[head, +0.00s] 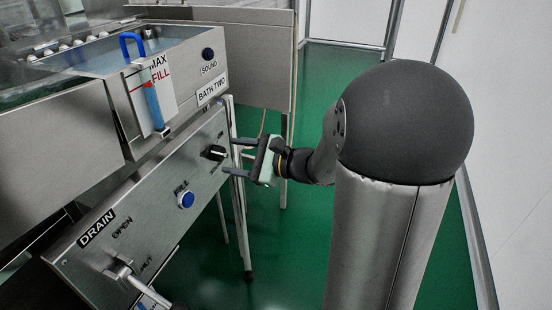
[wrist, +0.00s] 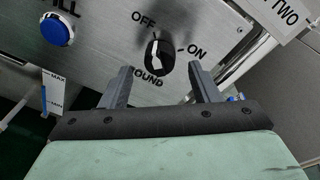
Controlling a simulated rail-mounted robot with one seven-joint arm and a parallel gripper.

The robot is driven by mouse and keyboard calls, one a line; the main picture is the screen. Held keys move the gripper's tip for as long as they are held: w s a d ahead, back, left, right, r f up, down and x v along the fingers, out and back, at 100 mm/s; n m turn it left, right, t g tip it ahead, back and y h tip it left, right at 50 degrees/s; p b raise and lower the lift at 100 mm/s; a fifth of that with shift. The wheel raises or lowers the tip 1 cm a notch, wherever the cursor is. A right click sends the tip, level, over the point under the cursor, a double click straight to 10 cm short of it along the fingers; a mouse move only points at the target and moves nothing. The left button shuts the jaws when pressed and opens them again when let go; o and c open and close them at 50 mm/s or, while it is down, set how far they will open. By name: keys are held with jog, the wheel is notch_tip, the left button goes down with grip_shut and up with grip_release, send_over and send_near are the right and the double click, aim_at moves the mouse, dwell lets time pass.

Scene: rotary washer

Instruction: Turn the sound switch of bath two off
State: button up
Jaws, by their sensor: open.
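The sound switch of bath two is a black rotary knob (head: 214,152) on the sloping steel panel. In the wrist view the knob (wrist: 160,57) has OFF at its upper left, ON at its right and SOUND below. A white mark shows on its face; I cannot tell for sure which label it points to. My gripper (head: 230,156) is open and faces the panel just right of the knob. In the wrist view my gripper's fingers (wrist: 160,68) stand either side of the knob, apart from it, with nothing between them held.
A blue FILL button (head: 186,199) is left of and below the knob. A DRAIN lever (head: 125,275) sticks out at the panel's lower left. The BATH TWO label (head: 212,89) and a blue hook (head: 133,45) are above. Green floor (head: 300,240) is clear on the right.

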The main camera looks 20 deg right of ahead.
jog(key=p+v, duration=0.2)
jog(key=v, duration=1.3)
jog(key=shift+s+a+r, duration=0.1)
jog(key=shift+r, duration=0.05)
